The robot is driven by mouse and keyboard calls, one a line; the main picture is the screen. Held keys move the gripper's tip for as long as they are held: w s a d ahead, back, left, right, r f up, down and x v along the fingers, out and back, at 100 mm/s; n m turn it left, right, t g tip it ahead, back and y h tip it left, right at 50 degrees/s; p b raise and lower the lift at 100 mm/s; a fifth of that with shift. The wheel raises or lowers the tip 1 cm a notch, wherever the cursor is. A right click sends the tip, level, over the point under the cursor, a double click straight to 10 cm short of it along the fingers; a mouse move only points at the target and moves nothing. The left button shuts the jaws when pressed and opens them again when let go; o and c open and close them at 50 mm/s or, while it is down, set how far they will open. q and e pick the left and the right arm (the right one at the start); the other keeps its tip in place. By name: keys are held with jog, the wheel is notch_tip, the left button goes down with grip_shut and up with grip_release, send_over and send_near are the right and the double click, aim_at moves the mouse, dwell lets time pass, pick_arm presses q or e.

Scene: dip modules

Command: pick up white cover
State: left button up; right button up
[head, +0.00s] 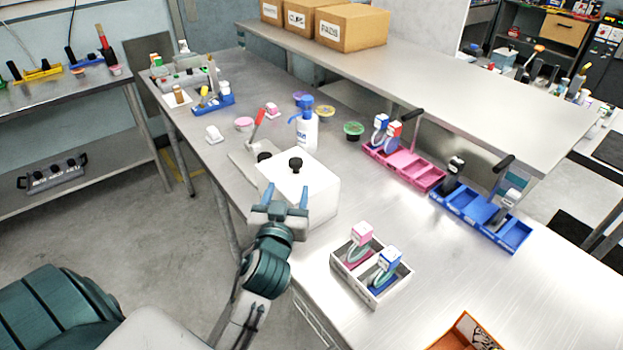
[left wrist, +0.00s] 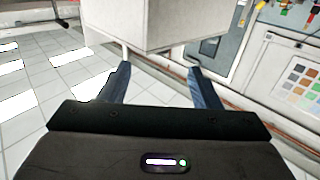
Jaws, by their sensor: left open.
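The white cover (head: 313,190) is a box-like lid with a black knob (head: 295,165) on top. It stands on the metal table near its left edge. My left gripper (head: 280,196) is open and empty in front of the cover's near side, with its blue fingers pointing toward it. In the left wrist view, the fingers (left wrist: 156,88) are spread apart, and a pale box-like surface (left wrist: 150,22) shows beyond them. Whether the fingers touch the cover cannot be told. My right gripper is not in view.
A white divided box (head: 371,287) with modules stands right of the gripper. A pink tray (head: 415,172) and a blue tray (head: 480,218) lie farther right. A white bottle (head: 307,133) and a grey plate (head: 240,155) are behind the cover. The table's right front is mostly clear.

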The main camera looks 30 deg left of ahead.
aim_at(294, 168)
pick_arm(q)
jog(key=p+x, duration=0.1)
jog(key=x, duration=0.2)
jog(key=shift+w+a, duration=0.2)
jog(key=shift+w, duration=0.1)
jog(key=shift+w+a+r+p, duration=0.2)
jog(key=shift+w+p, duration=0.2)
jog(key=shift+w, duration=0.15)
jog(key=p+x, duration=0.2)
jog(key=x, duration=0.1)
jog(key=shift+w, duration=0.25)
jog(key=shift+w+a+f, duration=0.25)
jog(key=shift+w, duration=0.2)
jog(key=shift+s+d, duration=0.1)
jog(key=shift+s, duration=0.05)
jog(key=c, duration=1.1)
grip_shut()
